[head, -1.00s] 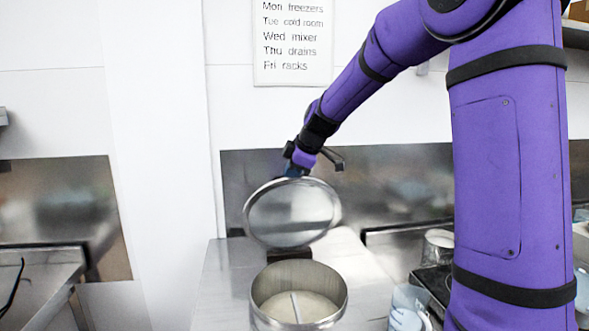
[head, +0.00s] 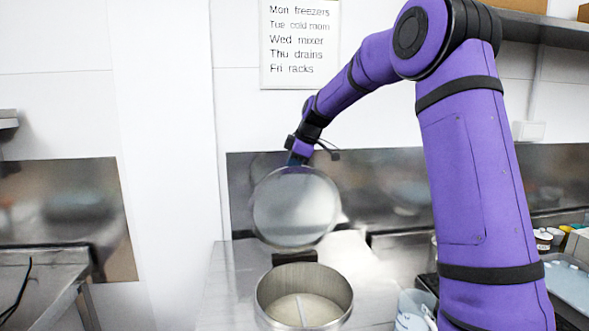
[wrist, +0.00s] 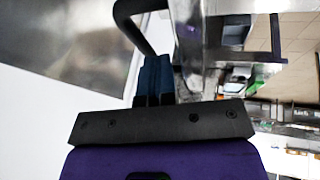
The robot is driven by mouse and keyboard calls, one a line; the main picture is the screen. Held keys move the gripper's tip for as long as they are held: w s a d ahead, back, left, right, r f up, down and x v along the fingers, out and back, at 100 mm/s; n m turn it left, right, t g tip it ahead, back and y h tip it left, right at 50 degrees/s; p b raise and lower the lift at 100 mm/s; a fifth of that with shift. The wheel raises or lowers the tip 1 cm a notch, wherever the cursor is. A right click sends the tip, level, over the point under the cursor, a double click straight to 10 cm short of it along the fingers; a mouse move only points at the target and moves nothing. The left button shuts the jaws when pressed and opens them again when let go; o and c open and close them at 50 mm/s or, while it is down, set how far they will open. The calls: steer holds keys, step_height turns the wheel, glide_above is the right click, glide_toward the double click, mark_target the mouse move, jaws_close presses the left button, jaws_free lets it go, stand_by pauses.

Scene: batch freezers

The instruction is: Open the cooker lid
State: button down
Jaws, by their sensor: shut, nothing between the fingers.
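The cooker is a round metal pot (head: 335,287) on the counter, with its mouth uncovered and a pale content and a thin divider or rod inside. Its round lid (head: 296,207) stands raised behind the mouth, nearly upright, with its disc facing me. A dark hinge block (head: 294,257) shows between lid and pot. My gripper (head: 296,160) is at the lid's top edge, partly hidden behind it. In the wrist view its blue fingers (wrist: 153,82) are together, beside a black curved bar (wrist: 135,25), likely the lid handle. Whether they touch it is unclear.
A metal counter (head: 235,285) carries the pot, with bare room on its left. A clear jug (head: 413,308) stands right of the pot. A steel backsplash (head: 385,185) runs behind. A blue tray (head: 570,285) and small jars sit at far right.

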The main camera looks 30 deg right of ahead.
stand_by(0.3)
steer(key=v, duration=1)
steer(key=shift+s+d+r, duration=0.1)
steer(key=shift+s+r, duration=0.05)
steer(key=shift+r, duration=0.2)
